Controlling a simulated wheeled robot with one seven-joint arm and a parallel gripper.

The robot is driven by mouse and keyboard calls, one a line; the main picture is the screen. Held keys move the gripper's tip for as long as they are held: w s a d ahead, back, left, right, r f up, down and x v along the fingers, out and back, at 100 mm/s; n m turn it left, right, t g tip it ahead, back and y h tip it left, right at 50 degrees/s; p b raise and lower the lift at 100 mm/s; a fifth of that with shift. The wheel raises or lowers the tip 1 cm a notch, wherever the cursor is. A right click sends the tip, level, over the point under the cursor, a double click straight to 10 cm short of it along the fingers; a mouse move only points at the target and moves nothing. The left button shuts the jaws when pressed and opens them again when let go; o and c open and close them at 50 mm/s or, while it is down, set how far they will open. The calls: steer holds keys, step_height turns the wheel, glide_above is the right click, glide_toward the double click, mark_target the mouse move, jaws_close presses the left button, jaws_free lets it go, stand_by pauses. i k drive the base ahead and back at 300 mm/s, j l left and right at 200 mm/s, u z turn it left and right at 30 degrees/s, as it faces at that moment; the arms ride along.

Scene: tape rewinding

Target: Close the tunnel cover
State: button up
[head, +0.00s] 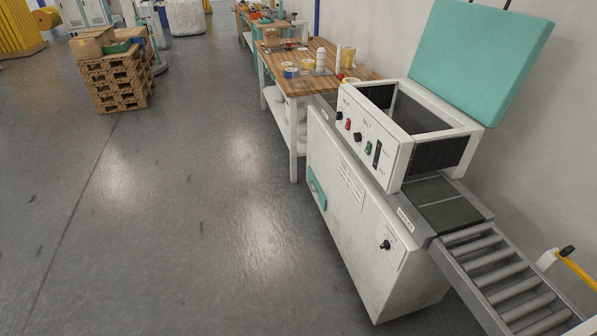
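The tunnel cover (482,58) is a teal, padded-looking lid, raised and tilted back near the wall above the white tunnel box (382,154). The top of the box is uncovered and its inside shows. Dark strip curtains (436,155) hang at its near opening. The front panel carries knobs, a red and a green switch, and a slot. My gripper is not in view.
A roller conveyor (510,285) leads out at the lower right. A white cabinet (355,220) with a teal handle supports the machine. A wooden workbench (307,82) stands behind it. Stacked pallets (115,80) stand far left. The grey floor (170,220) left of the machine is clear.

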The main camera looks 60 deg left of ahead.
mark_target(476, 58)
steer(key=u, duration=1.6)
steer(key=z, duration=1)
steer(key=i+j+z, duration=0.2)
steer(key=j, duration=0.15)
steer(key=j+z, duration=0.2)
steer(key=j, duration=0.2)
steer(key=i+j, duration=0.1)
steer(key=j, duration=0.3)
steer(key=i+j, duration=0.15)
steer(key=j, duration=0.2)
steer(key=i+j, duration=0.1)
steer(key=j, duration=0.3)
steer(key=i+j, duration=0.1)
steer(key=j, duration=0.3)
steer(key=i+j, duration=0.1)
steer(key=j, duration=0.25)
